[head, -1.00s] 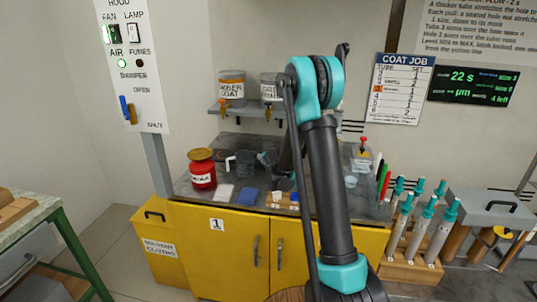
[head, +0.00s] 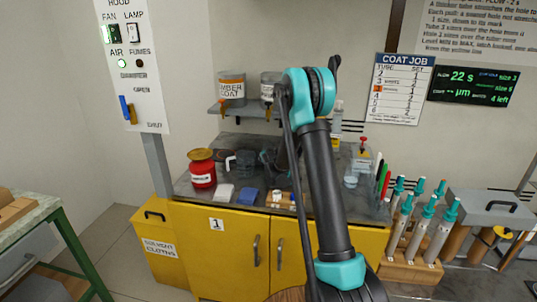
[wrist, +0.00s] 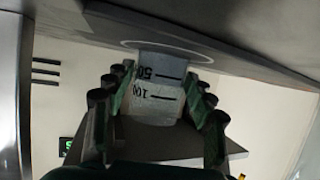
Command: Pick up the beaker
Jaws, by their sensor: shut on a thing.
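The beaker (wrist: 160,95) shows in the wrist view as a pale, clear-grey vessel with dark graduation marks, which read upside down there. My gripper (wrist: 160,100) has its dark green-and-black fingers on both sides of it and is shut on it. The beaker's far end meets or nearly meets a grey surface with a faint ring; I cannot tell whether there is a gap. In the head view my gripper (head: 268,162) is a dark shape over the worktop, partly behind my arm. The beaker cannot be made out there.
A shelf (head: 240,111) with coat jars hangs above. A small glass dish (head: 350,181) and coloured pens (head: 383,180) are at right.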

